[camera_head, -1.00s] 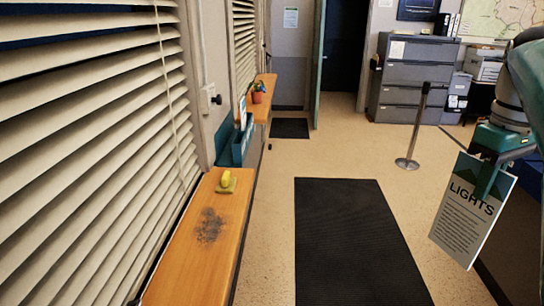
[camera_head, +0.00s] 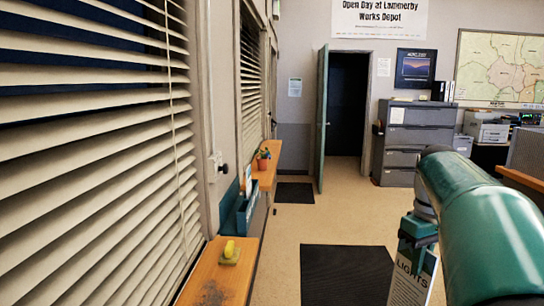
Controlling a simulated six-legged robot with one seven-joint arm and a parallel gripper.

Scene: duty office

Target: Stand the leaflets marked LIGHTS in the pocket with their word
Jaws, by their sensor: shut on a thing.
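My gripper (camera_head: 418,236) is at the lower right, shut on a leaflet (camera_head: 412,280) marked LIGHTS. The leaflet hangs upright below the jaws, and its lower part is cut off by the picture edge. A teal pocket rack (camera_head: 246,212) stands by the wall at the left, between two lengths of wooden ledge, with something pale standing in it. Any words on its pockets are too small to read. My gripper is well to the right of the rack and apart from it.
A wooden ledge (camera_head: 212,272) with a yellow-topped object (camera_head: 229,252) and a dark smudge runs under the blinds. A potted plant (camera_head: 263,160) stands on the farther ledge. Dark mats (camera_head: 345,274) lie on the open floor. Grey filing drawers (camera_head: 413,140) stand at the back.

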